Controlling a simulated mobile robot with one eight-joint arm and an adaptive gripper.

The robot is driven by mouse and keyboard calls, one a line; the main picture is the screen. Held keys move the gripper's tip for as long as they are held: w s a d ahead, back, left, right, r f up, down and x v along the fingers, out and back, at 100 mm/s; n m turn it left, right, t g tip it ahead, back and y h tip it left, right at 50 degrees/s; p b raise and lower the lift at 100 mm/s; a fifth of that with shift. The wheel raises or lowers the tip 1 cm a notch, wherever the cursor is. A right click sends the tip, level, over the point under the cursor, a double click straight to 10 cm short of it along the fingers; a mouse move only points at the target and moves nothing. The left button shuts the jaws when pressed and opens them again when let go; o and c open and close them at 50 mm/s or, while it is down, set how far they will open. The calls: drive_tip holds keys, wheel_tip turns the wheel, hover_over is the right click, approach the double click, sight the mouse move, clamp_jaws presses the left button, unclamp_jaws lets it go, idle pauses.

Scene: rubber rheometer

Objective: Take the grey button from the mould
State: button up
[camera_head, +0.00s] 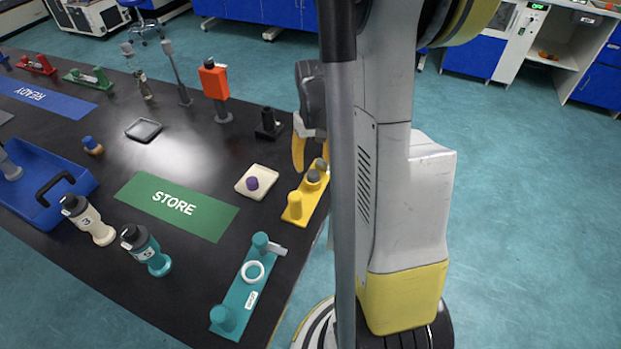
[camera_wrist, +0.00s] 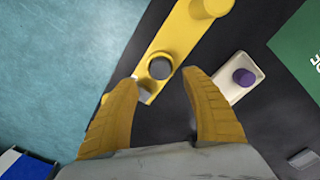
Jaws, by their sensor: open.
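The yellow mould (camera_head: 302,200) lies near the right edge of the black table, with a raised round knob at its near end. The round grey button (camera_head: 314,176) sits on it, toward the far end; it also shows in the wrist view (camera_wrist: 160,68). A second grey part shows just beyond the button, partly hidden by a finger in the wrist view. My gripper (camera_head: 312,166) is open and empty, over the far end of the mould. In the wrist view its yellow fingers (camera_wrist: 160,78) are spread, with the button just ahead between the tips.
A cream tray (camera_head: 243,190) with a purple button (camera_head: 252,183) stands left of the mould. A teal mould (camera_head: 236,302) with a white ring lies nearer. A black stand (camera_head: 268,124) and an orange device (camera_head: 214,82) stand behind. The green STORE mat (camera_head: 150,198) is empty.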

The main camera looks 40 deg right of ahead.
sight(313, 173)
wheel_tip(313, 173, down, 5)
drive_tip(key=b, duration=0.3)
drive_tip(key=shift+s+a+f, duration=0.1)
drive_tip(key=c, duration=1.2)
